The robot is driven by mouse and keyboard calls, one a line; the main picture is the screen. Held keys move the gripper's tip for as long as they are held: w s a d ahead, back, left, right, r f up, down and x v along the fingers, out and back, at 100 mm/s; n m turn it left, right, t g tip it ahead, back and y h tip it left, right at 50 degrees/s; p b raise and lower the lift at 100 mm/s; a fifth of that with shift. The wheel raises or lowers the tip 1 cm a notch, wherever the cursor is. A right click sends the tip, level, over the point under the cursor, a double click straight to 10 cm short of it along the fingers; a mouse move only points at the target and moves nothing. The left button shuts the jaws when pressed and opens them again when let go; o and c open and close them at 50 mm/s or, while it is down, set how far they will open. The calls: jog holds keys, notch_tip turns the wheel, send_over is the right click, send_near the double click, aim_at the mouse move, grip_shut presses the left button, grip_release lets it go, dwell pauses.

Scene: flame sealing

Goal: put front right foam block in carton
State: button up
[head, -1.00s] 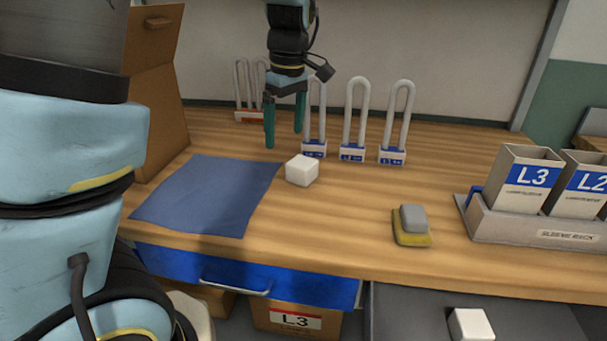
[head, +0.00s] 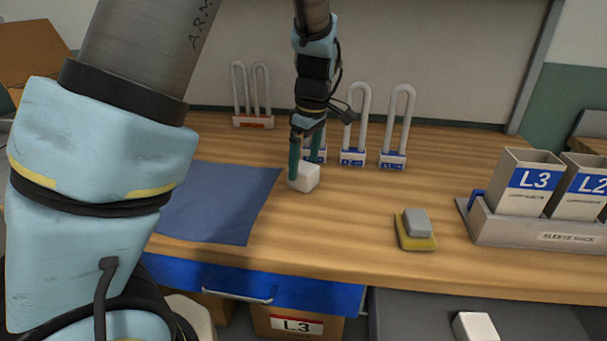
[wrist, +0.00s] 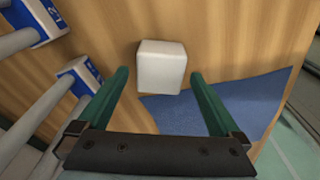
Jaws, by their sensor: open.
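A white foam block (head: 304,177) sits on the wooden table, just right of the blue mat. My gripper (head: 304,158) points down over it with its green fingers apart. In the wrist view the block (wrist: 161,66) shows between and just beyond the open fingertips (wrist: 160,74); I cannot tell if they touch it. Another white block (head: 475,327) lies lower right on a dark grey surface. A brown carton labelled L3 (head: 296,321) stands below the table, partly cut off.
A blue mat (head: 220,205) lies left of the block. Padlock-like loops with blue bases (head: 392,160) stand behind it. A grey block on a yellow pad (head: 415,229) and a sleeve rack (head: 560,238) with L3 and L2 sleeves are at right. The table between is clear.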

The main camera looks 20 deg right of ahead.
jog(key=shift+a+f, duration=0.1)
jog(key=shift+f, duration=1.05)
jog(key=c, duration=1.4)
